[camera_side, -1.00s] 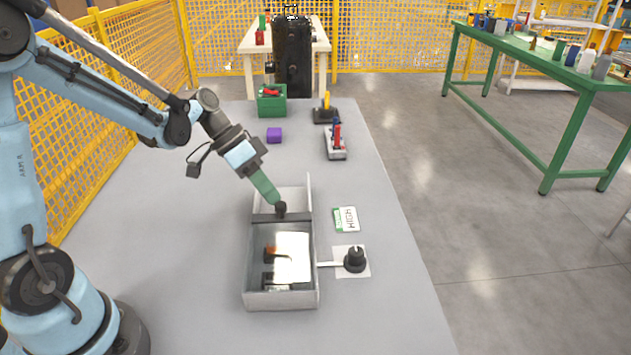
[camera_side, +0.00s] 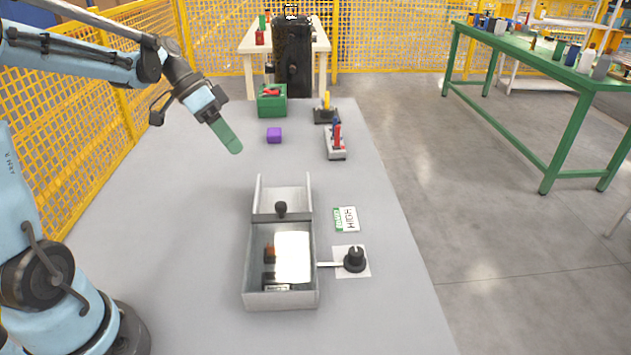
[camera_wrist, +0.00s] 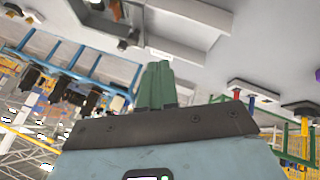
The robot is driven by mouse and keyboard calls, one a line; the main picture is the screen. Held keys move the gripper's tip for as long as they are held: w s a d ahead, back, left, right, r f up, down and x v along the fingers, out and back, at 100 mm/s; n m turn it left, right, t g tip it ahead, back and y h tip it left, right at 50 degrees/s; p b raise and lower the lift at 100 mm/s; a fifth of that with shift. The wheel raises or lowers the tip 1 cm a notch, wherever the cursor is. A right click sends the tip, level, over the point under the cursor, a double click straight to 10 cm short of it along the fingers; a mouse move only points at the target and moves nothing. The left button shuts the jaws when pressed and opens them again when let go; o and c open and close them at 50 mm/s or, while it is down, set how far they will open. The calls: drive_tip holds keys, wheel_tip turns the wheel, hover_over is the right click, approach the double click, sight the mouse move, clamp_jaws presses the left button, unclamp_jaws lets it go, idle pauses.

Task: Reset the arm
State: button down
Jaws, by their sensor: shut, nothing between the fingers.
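My gripper (camera_side: 232,145) has green fingers and is raised over the left part of the grey table, shut and empty. In the wrist view its fingers (camera_wrist: 156,85) are pressed together. The grey metal box (camera_side: 248,285) stands on the table to the right of and nearer than my gripper. A small black knob (camera_side: 281,208) is at its back section, apart from my gripper. A white panel (camera_side: 293,258) and dark and brown parts show inside the box.
A black dial (camera_side: 355,259) and a label card (camera_side: 346,219) lie right of the box. A yellow fence (camera_side: 75,145) runs along the left. The table's left middle is clear.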

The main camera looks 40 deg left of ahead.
drive_tip(key=s+d+f+n+t+y, duration=0.1)
drive_tip(key=s+d+n+t+y, duration=0.3)
drive_tip(key=d, duration=0.6)
drive_tip(key=shift+s+d+f+n+y, duration=0.15)
drive_tip(key=shift+s+f+n+y, duration=0.25)
drive_tip(key=shift+s+y, duration=1.15)
drive_tip(key=shift+s+h, duration=0.25)
